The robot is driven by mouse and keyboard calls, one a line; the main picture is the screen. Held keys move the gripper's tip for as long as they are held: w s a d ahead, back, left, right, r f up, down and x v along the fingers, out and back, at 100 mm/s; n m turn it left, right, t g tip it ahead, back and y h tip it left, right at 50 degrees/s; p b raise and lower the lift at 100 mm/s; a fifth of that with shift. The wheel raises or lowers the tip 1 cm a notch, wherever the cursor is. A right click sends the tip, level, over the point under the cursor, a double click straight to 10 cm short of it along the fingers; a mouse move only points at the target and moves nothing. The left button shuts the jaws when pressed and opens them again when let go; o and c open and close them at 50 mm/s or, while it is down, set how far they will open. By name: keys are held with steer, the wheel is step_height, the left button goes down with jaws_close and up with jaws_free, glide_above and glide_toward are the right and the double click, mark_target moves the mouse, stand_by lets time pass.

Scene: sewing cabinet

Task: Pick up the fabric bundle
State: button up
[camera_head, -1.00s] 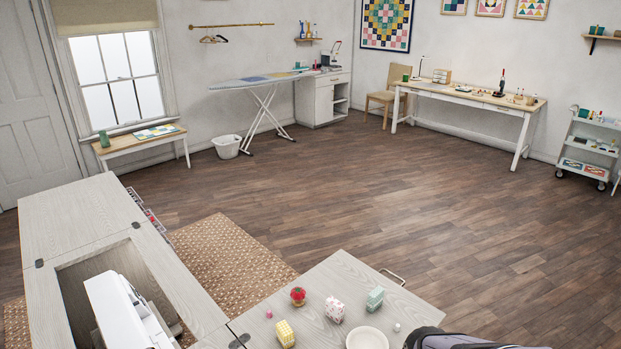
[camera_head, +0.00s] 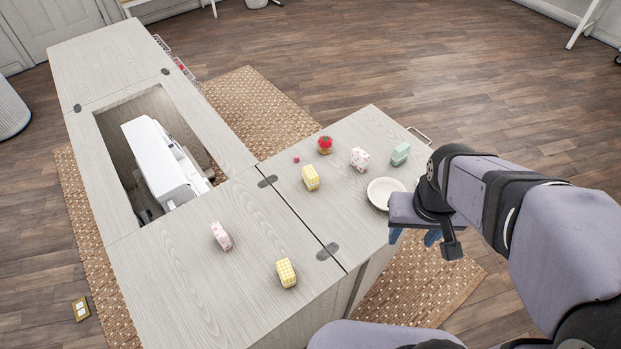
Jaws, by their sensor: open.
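Several small block-shaped fabric bundles lie apart on the pale wood cabinet top (camera_head: 190,285); which one the task means I cannot tell. On the right leaf are a yellow checked bundle (camera_head: 310,178), a pale pink-white bundle (camera_head: 359,159) and a mint green bundle (camera_head: 400,154). On the nearer left part are a pink bundle (camera_head: 221,236) and a yellow checked bundle (camera_head: 286,272). My gripper (camera_head: 414,237) is open with blue fingertips, at the right edge of the leaf, touching no bundle. Nothing shows between its fingers.
A white dish (camera_head: 385,192) sits just left of my gripper. A red tomato-like pincushion (camera_head: 325,144) and a tiny pink item (camera_head: 296,159) are near the bundles. A white sewing machine (camera_head: 157,160) sits in the cabinet opening. The front left cabinet top is mostly clear.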

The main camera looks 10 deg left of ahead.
steer(key=w+a+f+n+t+b, duration=0.1)
steer(key=w+a+f+t+b, duration=0.15)
steer(key=w, duration=0.65)
step_height(320, 180, up, 2)
steer(key=n+t+y+b, duration=0.3)
steer(key=n+t+y, duration=0.2)
steer(key=t+y, duration=0.25)
glide_above(316, 180)
steer(key=f, duration=1.5)
steer(key=shift+s+d+f, duration=0.25)
steer(key=shift+s+f, duration=0.05)
steer(key=shift+f, duration=0.05)
steer(key=shift+w, duration=0.1)
steer(key=shift+w+a+f+g+p, duration=0.3)
steer(key=shift+w+a+f+p, duration=0.1)
steer(key=shift+w+a, duration=0.3)
steer(key=shift+w+a+f+p, duration=0.2)
steer(key=shift+w+a+p, duration=0.45)
steer(key=shift+w+a, duration=0.55)
steer(key=shift+w+a+f, duration=0.15)
steer(key=shift+w+f, duration=0.1)
steer(key=shift+w, duration=0.2)
steer(key=shift+w+a+f, duration=0.1)
steer(key=shift+w+f, duration=0.1)
steer(key=shift+w, duration=0.2)
